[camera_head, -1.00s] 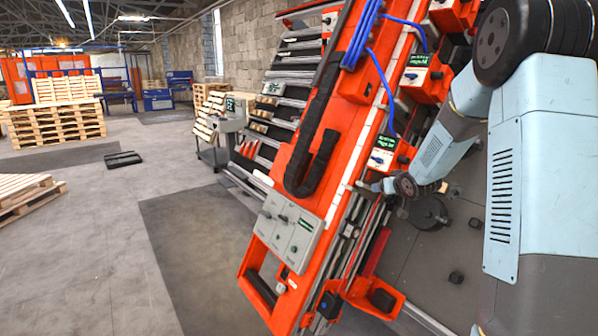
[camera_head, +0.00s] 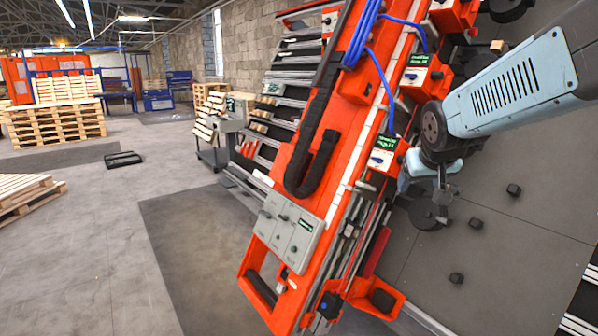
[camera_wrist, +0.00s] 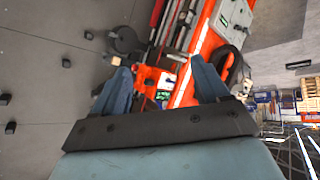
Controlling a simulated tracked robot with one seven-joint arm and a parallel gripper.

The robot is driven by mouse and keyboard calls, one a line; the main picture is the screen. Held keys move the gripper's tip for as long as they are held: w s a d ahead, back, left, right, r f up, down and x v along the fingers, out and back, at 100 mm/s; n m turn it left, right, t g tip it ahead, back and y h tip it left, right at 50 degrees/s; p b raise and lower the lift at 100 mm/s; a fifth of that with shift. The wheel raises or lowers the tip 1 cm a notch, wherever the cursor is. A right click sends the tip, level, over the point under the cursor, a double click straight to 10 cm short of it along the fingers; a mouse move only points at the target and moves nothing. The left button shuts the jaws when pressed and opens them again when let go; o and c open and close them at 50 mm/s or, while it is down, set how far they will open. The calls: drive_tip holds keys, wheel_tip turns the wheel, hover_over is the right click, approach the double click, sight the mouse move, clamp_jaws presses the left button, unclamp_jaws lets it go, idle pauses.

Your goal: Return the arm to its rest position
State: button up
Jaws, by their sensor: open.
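My pale blue arm (camera_head: 515,90) reaches in from the upper right in the head view, bent at a dark round joint. My gripper (camera_head: 443,192) hangs at its end beside the orange gantry and in front of the grey panel; it is small there. In the wrist view my gripper (camera_wrist: 163,80) shows two blue fingers spread wide apart with nothing between them. It is open and empty. Part of the orange gantry shows beyond the gap between the fingers.
The orange gantry beam (camera_head: 310,150) runs diagonally, with a grey control box (camera_head: 290,228) and blue hoses (camera_head: 385,85) on it. A grey panel (camera_head: 490,250) with black knobs lies right of it. Pallets (camera_head: 55,122) stand far left. The floor (camera_head: 90,250) at left is mostly clear.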

drive_tip(key=s+a+g+y, duration=0.1)
drive_tip(key=s+a+g, duration=0.1)
drive_tip(key=s, duration=1.6)
drive_tip(key=shift+s+a+f+y, duration=0.3)
drive_tip(key=shift+a+f, duration=0.05)
drive_tip(key=shift+a, duration=0.3)
